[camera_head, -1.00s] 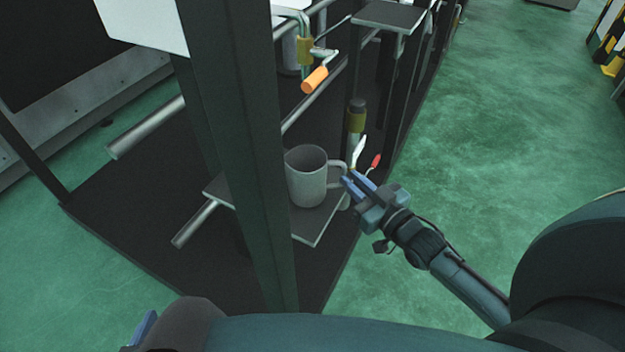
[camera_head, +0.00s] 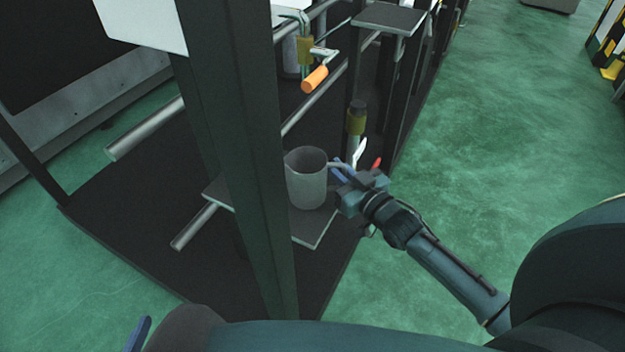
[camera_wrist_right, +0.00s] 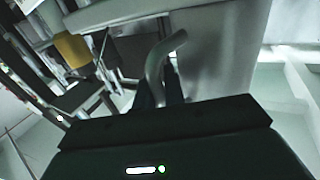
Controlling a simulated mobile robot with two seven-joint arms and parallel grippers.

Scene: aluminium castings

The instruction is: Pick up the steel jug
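The steel jug (camera_head: 306,182), a grey cylindrical mug shape with a side handle, stands upright on a small grey plate (camera_head: 312,232). My right gripper (camera_head: 341,170) is at the handle side of the jug. In the right wrist view, the handle (camera_wrist_right: 163,54) curves down between the two fingers of my right gripper (camera_wrist_right: 160,90), and the jug body (camera_wrist_right: 222,48) is just beyond. The fingers look apart, with no clear grip on the handle. Only a blue finger of my left gripper (camera_head: 137,334) shows at the bottom left; its opening is hidden.
A dark upright post (camera_head: 240,150) stands close left of the jug. An orange-handled crank (camera_head: 314,79) is above and behind it. Green floor (camera_head: 480,130) is open to the right.

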